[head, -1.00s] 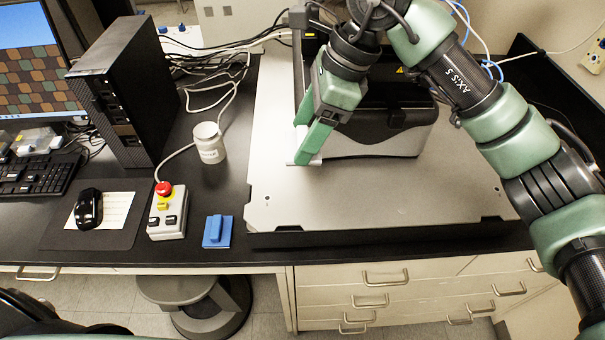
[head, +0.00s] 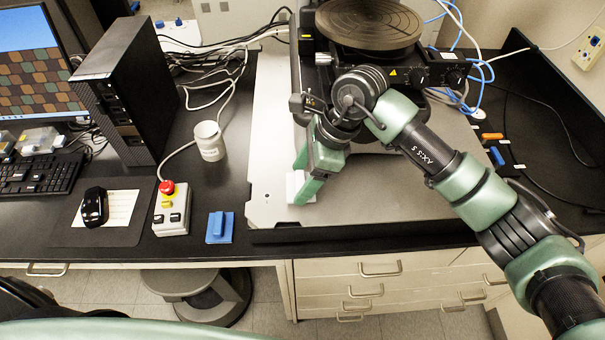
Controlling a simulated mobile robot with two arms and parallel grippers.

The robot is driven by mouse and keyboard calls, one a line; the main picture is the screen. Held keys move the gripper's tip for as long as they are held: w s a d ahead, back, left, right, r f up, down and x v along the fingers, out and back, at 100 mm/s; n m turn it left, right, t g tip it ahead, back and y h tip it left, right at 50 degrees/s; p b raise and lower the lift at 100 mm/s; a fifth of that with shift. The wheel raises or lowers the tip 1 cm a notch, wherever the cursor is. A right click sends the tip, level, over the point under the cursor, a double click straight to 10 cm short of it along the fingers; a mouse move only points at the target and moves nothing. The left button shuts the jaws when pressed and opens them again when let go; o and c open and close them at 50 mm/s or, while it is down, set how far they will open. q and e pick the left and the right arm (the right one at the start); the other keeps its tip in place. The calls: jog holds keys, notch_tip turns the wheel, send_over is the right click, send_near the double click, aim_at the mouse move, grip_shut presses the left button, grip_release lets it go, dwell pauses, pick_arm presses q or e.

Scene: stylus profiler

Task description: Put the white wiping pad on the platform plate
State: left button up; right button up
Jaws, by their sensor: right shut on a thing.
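The platform plate (head: 385,200) is a broad silver-grey sheet on the black bench, with the profiler standing on its back part. My right gripper (head: 303,188) is over the plate's left front area, fingers pointing down. It is shut on the white wiping pad (head: 295,187), a small white piece showing at the left of the green fingers and partly hidden by them. The pad is at or just above the plate surface; I cannot tell whether it touches. My left gripper is not in view.
The profiler's round dark stage (head: 370,24) rises behind my right arm. Left of the plate are a blue block (head: 220,228), a control box (head: 171,210) with a red button, and a white jar (head: 209,141). The plate's front strip is clear.

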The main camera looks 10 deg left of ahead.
jog(key=shift+f+b, duration=0.25)
jog(key=shift+b, duration=0.05)
jog(key=o, duration=1.3)
jog(key=shift+r, duration=0.1)
jog(key=shift+r, duration=0.1)
jog(key=shift+r+p, duration=0.2)
jog(key=shift+p, duration=0.2)
jog(key=b+v, duration=0.5)
jog(key=v, duration=0.6)
jog(key=shift+d+r, duration=0.25)
jog(key=shift+r, duration=0.05)
